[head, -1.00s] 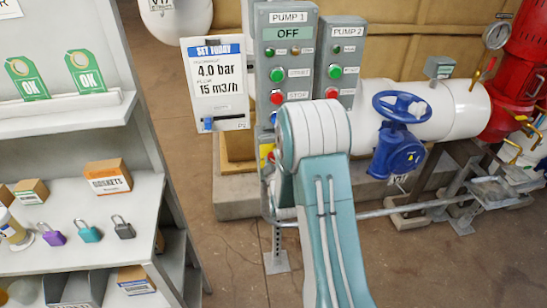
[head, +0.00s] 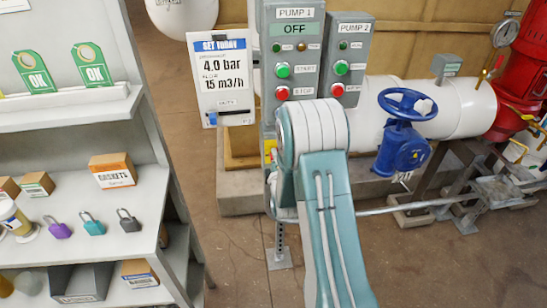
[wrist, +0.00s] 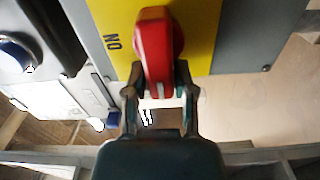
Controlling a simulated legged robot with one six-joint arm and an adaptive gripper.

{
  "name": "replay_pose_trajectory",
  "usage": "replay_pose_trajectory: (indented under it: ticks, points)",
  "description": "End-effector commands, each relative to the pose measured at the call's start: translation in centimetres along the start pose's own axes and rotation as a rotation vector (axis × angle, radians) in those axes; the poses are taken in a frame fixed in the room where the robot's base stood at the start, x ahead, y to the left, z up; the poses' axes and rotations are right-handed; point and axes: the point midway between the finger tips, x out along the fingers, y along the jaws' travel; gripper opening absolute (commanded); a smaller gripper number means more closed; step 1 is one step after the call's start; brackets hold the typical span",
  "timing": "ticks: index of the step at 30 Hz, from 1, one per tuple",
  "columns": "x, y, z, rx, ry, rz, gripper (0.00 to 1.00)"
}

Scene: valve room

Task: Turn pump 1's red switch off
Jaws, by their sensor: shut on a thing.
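The pump 1 panel (head: 267,85) is a grey box with a green display that reads OFF, a green START button (head: 282,70) and a red STOP button (head: 282,93). In the head view my arm hides the red switch; only a sliver of its yellow plate (head: 269,148) shows. In the wrist view the red switch handle (wrist: 156,45) stands over the yellow plate (wrist: 203,35), lengthwise up the picture. My gripper (wrist: 158,92) is shut on the near end of the handle, one finger on each side.
The pump 2 panel (head: 348,55) stands close at the right. A blue handwheel valve (head: 405,120) sits on the white pipe. A shelf (head: 90,190) with padlocks and boxes is at the left. A sign (head: 221,80) hangs beside the panels. Floor between shelf and plinth is clear.

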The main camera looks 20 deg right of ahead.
Motion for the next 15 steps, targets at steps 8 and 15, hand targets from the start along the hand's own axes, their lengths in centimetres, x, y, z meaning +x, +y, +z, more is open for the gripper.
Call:
replay_pose_trajectory:
  ticks: [8,15]
  points:
    - [-0.25,-0.86,0.68,-0.055,-0.015,-0.021,0.0]
    - [-0.23,-0.87,0.8,-0.06,-0.016,-0.022,0.0]
